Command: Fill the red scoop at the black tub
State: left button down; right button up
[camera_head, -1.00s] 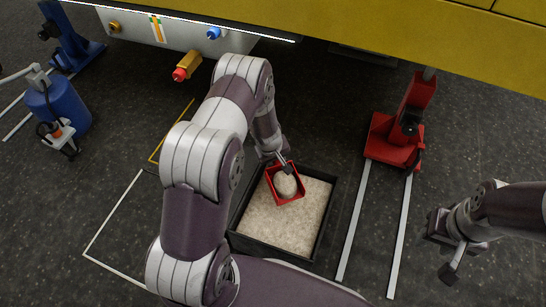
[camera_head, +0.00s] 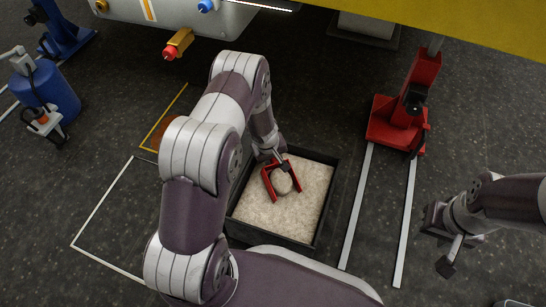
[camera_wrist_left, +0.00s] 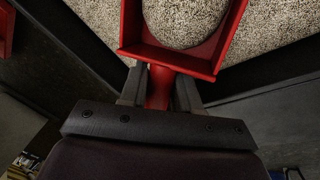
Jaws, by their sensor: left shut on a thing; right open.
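The black tub (camera_head: 324,213) stands on the floor in the middle of the head view, filled with pale grain (camera_head: 303,212). The red scoop (camera_head: 269,186) is over the left far part of the tub, with a rounded heap of grain in it. In the left wrist view the scoop's handle (camera_wrist_left: 159,90) sits between the fingers of my left gripper (camera_wrist_left: 160,85), which is shut on it. The heap (camera_wrist_left: 185,20) fills the middle of the scoop. I cannot tell whether the scoop touches the grain below. My right gripper (camera_head: 446,251) is open and empty at the right.
A red jack stand (camera_head: 400,125) with pale floor strips is right of the tub. A blue drum (camera_head: 45,95) stands far left. The yellow machine body (camera_head: 450,25) overhangs the far side.

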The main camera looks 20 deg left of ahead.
pick_arm(q)
notch_tip(320, 180, up, 10)
jog(key=p, duration=0.8)
jog(key=shift+w+f, duration=0.1)
